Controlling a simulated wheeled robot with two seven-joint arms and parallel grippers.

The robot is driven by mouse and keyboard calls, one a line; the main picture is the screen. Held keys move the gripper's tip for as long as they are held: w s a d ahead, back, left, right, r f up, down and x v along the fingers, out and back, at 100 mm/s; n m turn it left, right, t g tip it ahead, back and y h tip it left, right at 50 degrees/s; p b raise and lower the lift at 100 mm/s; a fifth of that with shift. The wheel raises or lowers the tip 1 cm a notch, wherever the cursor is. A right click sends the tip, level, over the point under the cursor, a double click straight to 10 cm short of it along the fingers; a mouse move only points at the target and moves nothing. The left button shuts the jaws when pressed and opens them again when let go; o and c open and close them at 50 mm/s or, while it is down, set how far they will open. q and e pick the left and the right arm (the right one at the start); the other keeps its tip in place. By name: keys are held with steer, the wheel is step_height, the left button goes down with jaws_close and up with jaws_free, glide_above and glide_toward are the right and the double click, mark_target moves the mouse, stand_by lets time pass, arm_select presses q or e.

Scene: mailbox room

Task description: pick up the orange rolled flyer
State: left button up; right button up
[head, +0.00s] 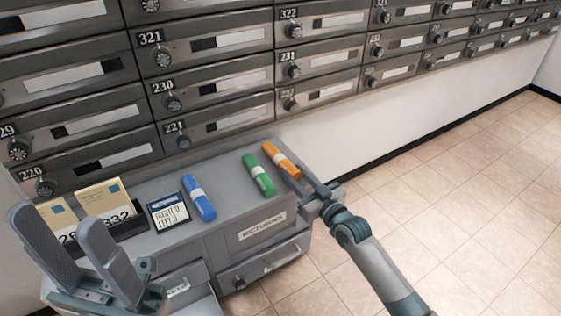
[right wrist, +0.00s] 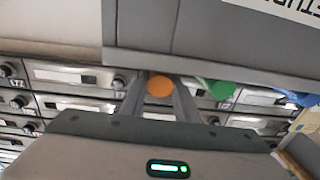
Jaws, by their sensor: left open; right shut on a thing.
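The orange rolled flyer (head: 281,160) with a white band lies at the right end of the grey cabinet top. My right gripper (head: 308,192) is at its near end, shut on it. In the right wrist view the orange end (right wrist: 160,87) shows between the two fingers. My left gripper (head: 72,247) is open and empty at the lower left, in front of the cards. The green rolled flyer (head: 259,174) lies just left of the orange one, and its end also shows in the right wrist view (right wrist: 221,89). The blue rolled flyer (head: 199,198) lies further left.
A small dark-framed sign (head: 168,211) lies left of the blue flyer. Numbered cards (head: 105,201) stand in a dark holder at the cabinet's left. Rows of mailboxes (head: 212,84) rise behind. The tiled floor (head: 470,190) to the right is clear.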

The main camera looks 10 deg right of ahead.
mark_target(296, 172)
steer(key=shift+r+p, duration=1.45)
steer(key=p+v, duration=0.4)
steer(key=v, duration=0.4)
steer(key=shift+a+r, duration=0.1)
steer(key=shift+a, duration=0.05)
stand_by(0.4)
